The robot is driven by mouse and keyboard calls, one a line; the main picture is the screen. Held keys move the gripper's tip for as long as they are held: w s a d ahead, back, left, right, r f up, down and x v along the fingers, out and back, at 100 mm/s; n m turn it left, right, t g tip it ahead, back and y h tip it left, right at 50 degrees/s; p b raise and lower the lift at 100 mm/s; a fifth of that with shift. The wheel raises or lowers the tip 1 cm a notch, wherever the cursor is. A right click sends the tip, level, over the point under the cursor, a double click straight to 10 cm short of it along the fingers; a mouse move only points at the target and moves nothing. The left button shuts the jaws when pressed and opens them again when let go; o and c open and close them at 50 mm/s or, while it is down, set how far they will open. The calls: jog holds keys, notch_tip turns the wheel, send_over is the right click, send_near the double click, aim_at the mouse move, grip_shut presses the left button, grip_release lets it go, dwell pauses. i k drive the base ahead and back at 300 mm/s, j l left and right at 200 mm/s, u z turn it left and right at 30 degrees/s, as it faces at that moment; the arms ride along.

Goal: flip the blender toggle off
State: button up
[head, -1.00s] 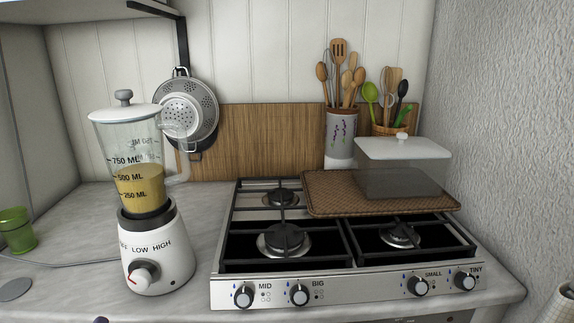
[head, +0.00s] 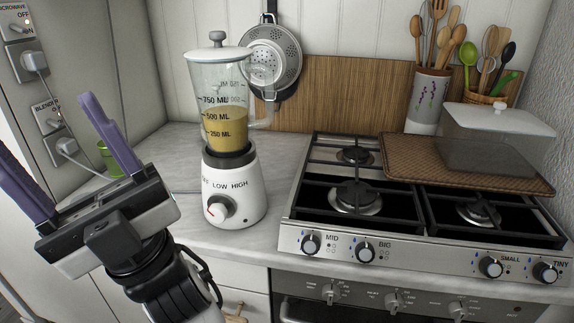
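The blender toggle (head: 52,122) is on a wall plate marked BLENDER on the left side wall, above an outlet with a plug (head: 66,146). Its on or off position is too small to tell. The blender (head: 232,183) stands on the counter left of the stove, with yellow liquid in its jug and a dial (head: 220,208) on its base. My gripper (head: 52,128) is at the lower left with its purple fingers wide apart and nothing between them. In the picture, the toggle plate shows between the fingers; the gap in depth is unclear.
A second switch plate (head: 18,25) marked MICROWAVE, with its own plug (head: 35,62), is above the blender plate. A green cup (head: 111,158) stands near the wall. The stove (head: 420,205) fills the right side, with a woven tray (head: 440,165) on it.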

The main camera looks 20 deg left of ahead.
aim_at(50, 121)
jog(key=u, duration=1.9)
